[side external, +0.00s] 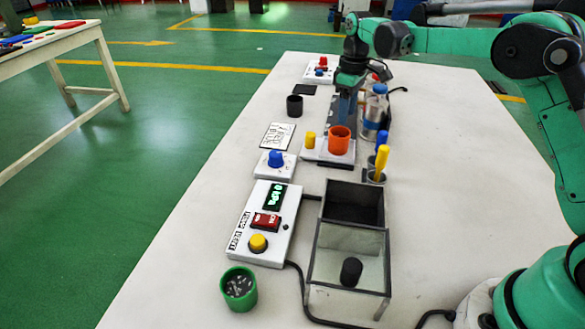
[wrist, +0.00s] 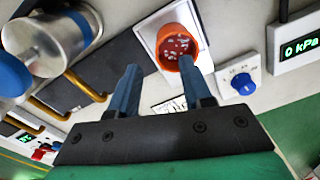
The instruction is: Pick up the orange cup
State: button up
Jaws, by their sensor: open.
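The orange cup (side external: 339,140) stands upright on a white base plate with a yellow knob (side external: 310,140) to its left. In the wrist view the orange cup (wrist: 164,38) is seen from above, with small pale bits in it. My gripper (side external: 343,118) points down just behind the cup in the side view. In the wrist view its blue fingers (wrist: 158,68) are apart with nothing between them. The right fingertip overlaps the cup's near wall; whether they touch I cannot tell.
A metal bottle (side external: 375,112) stands close right of my gripper. A holder with a yellow-handled tool (side external: 382,158), a two-part open box (side external: 350,240), a control box (side external: 264,222), a green cup (side external: 239,288) and a black cup (side external: 294,106) share the table. The table's right side is clear.

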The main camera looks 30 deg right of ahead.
aim_at(344, 133)
jog(key=shift+f, duration=3.05)
grip_shut()
